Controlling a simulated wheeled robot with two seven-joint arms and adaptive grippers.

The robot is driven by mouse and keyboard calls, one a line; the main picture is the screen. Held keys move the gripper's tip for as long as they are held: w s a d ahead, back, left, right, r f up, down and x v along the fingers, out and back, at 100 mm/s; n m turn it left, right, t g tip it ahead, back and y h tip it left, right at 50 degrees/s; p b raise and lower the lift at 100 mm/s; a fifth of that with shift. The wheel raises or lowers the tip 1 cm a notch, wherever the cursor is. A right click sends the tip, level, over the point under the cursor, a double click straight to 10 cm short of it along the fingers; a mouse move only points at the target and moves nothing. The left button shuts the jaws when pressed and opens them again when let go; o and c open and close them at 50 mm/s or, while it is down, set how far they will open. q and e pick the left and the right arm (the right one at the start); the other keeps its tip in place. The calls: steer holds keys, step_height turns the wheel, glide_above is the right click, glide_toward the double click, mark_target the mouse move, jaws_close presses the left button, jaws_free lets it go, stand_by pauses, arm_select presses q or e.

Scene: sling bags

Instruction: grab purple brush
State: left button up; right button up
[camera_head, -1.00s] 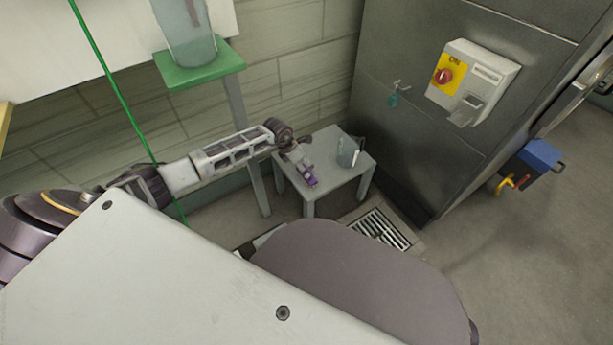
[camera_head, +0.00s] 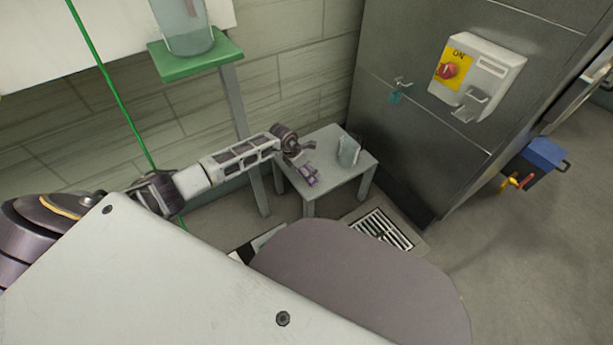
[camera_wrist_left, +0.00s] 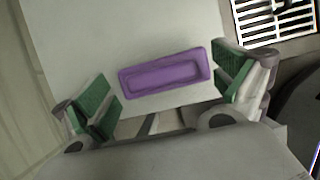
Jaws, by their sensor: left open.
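The purple brush (camera_head: 309,176) lies on a small grey table (camera_head: 340,181) near the wall. In the left wrist view the purple brush (camera_wrist_left: 165,75) shows as a long rounded block with a recessed top, lying near the table's edge. My left gripper (camera_head: 304,160) is just above and beside the brush. In the left wrist view my left gripper (camera_wrist_left: 160,92) is open, with one green-padded finger off each end of the brush. The brush looks to be between the fingers but not gripped. My right gripper is not in view.
A clear jug (camera_head: 349,152) stands on the same table, right of the brush. A green stand (camera_head: 197,56) with a clear container is at the upper left. A metal cabinet (camera_head: 430,130) is at the right. A floor drain (camera_head: 381,230) lies in front.

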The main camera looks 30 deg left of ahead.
arm_select(q)
steer(key=shift+c, duration=0.2)
stand_by(0.3)
steer(key=c, duration=1.1)
steer(key=shift+r, duration=0.1)
steer(key=shift+r, duration=0.45)
step_height(320, 180, up, 7)
steer(key=p, duration=0.3)
steer(key=shift+r+p, duration=0.5)
steer(key=shift+r, duration=0.45)
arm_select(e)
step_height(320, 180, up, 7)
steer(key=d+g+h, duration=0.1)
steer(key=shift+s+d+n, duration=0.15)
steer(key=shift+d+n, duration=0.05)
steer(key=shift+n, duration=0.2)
